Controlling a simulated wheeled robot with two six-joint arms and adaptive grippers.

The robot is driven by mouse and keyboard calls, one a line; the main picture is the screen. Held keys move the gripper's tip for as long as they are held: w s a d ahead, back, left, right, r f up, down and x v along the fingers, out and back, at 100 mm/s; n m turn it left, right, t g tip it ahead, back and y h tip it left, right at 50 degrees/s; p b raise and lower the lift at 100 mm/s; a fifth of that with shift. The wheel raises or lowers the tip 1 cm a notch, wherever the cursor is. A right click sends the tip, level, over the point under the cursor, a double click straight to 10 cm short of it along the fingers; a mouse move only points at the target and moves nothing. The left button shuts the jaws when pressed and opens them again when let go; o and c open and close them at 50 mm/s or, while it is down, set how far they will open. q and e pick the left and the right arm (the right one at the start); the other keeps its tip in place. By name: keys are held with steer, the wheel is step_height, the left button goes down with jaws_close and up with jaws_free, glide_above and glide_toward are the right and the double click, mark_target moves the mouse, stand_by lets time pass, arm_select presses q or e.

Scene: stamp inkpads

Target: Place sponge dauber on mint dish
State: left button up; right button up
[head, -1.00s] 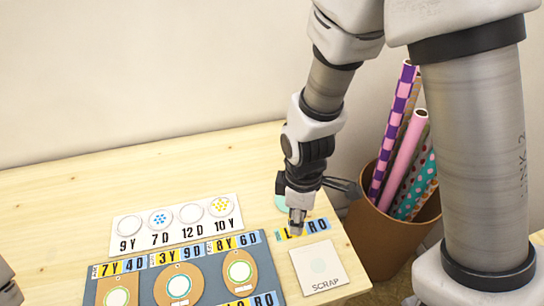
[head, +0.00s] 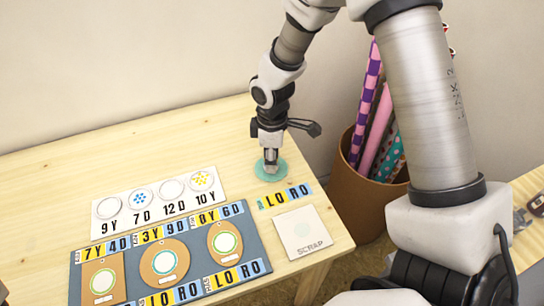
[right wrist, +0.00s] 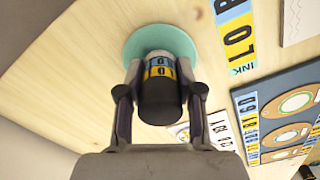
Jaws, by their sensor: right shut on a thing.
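The sponge dauber (right wrist: 161,100) is a short dark cylinder with a yellow and blue label band. My right gripper (right wrist: 161,92) is shut on it, one finger on each side. The mint dish (right wrist: 180,37) is a round flat green disc behind the dauber's far end in the right wrist view. In the head view my right gripper (head: 270,165) points down over the mint dish (head: 282,172), at the back right of the table. I cannot tell whether the dauber touches the dish. Only a sliver at the left edge may be my left arm.
A LO RO label strip (head: 286,196) and a SCRAP card (head: 301,232) lie in front of the dish. A white card with round spots (head: 160,202) and a blue board with tan tags (head: 205,258) lie left. A brown bin with rolls (head: 362,205) stands right.

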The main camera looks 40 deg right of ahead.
steer(key=o, duration=1)
steer(key=shift+f, duration=0.15)
steer(key=shift+c, duration=0.2)
step_height(320, 180, up, 12)
steer(key=shift+r+p, duration=0.25)
steer(key=shift+p, duration=0.65)
